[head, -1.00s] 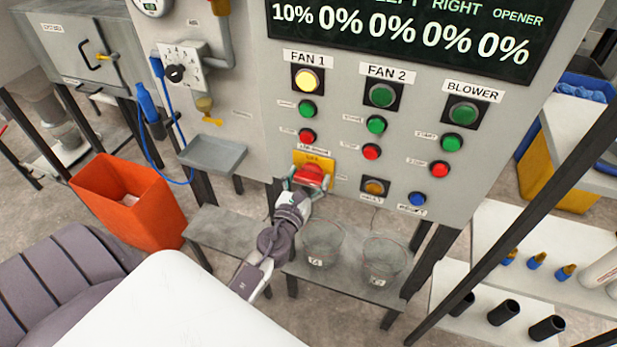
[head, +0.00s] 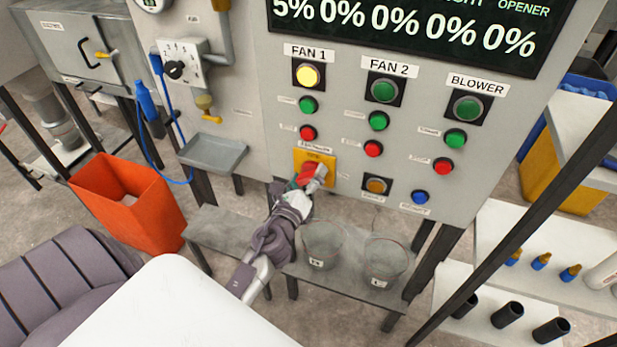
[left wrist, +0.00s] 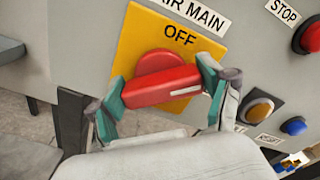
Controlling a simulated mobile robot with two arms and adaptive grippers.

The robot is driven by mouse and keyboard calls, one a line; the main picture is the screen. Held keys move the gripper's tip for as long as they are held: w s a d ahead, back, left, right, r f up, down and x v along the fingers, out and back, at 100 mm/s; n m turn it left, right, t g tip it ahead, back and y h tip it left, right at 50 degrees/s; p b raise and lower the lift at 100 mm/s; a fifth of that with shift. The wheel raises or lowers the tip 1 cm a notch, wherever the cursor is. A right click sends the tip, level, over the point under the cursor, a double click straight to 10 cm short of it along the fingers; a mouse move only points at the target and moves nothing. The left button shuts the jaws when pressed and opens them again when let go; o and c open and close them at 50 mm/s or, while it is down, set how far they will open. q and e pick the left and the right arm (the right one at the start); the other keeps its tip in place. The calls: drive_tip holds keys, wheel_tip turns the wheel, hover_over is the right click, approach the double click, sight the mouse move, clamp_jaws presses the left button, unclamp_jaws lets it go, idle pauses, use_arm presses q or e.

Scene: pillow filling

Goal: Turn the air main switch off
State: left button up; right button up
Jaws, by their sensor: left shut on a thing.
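The air main switch is a red rotary handle (left wrist: 160,88) on a yellow plate (left wrist: 140,42). The plate has OFF printed at its top, with an AIR MAIN label (left wrist: 195,12) above. In the head view the switch (head: 304,175) sits low on the grey panel, under the FAN 1 buttons. My left gripper (head: 310,180) is shut on the handle, with a teal-padded finger at each end of it in the left wrist view. The handle lies across the plate there, with a white mark near its right end. My right gripper is not in view.
The panel (head: 350,105) also carries red and green buttons, an amber button (head: 376,186) and a blue button (head: 419,197). Below it, a shelf holds two clear beakers (head: 322,245). An orange bin (head: 120,205) and a small grey tray (head: 212,153) are to the left.

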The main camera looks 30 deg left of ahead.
use_arm(q)
drive_tip(key=n, duration=0.5)
drive_tip(key=shift+a+f+n+b, duration=0.1)
drive_tip(key=shift+f+n+b, duration=0.05)
drive_tip(key=shift+n+b, duration=0.2)
drive_tip(key=shift+n, duration=2.05)
drive_tip(key=shift+f, duration=0.1)
drive_tip(key=o, duration=1.1)
drive_tip(key=v, duration=0.7)
drive_tip(key=shift+s, duration=0.3)
